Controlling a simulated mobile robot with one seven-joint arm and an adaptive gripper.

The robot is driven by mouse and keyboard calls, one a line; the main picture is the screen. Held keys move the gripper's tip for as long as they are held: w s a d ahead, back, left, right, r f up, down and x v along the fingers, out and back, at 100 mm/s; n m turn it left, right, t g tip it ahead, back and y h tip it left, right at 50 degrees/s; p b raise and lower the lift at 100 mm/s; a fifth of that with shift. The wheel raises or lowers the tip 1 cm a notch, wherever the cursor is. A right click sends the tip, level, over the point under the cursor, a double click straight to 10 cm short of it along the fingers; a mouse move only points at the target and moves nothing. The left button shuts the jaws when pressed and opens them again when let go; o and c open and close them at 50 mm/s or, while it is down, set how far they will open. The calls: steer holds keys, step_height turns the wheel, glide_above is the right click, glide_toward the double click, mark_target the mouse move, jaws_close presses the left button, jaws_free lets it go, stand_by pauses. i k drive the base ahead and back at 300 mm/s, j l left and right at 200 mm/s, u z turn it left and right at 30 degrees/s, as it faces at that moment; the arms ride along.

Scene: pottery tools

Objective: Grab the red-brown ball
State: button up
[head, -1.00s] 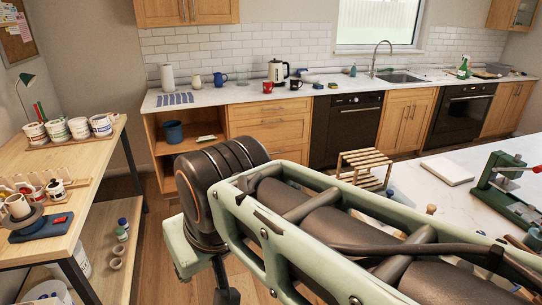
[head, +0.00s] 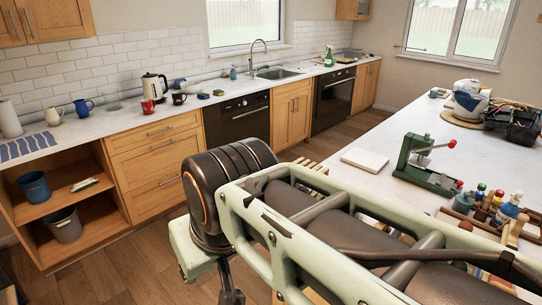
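A small round red-brown thing (head: 466,226) shows on the right worktop, at the near side of a wooden tray of bottles. It is partly cut off by my arm, and I cannot tell for sure that it is the ball. My arm crosses the lower middle of the head view and hides part of the worktop. Only a dark upper part of my gripper (head: 231,296) shows at the bottom edge, over the floor and well left of the tray. Its fingertips are out of the frame.
The right worktop holds a green press (head: 428,165) with a red-tipped lever, a white slab (head: 365,159), a wooden tray (head: 454,216) of bottles and a pottery wheel (head: 468,100) at the back. Cabinets line the far wall. Wooden floor (head: 130,262) is clear at left.

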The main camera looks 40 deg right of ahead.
mark_target(465, 225)
steer(key=i+z, duration=0.15)
steer(key=z, duration=0.25)
steer(key=i+z, duration=0.15)
steer(key=z, duration=0.25)
steer(key=i+z, duration=0.15)
steer(key=z, duration=0.25)
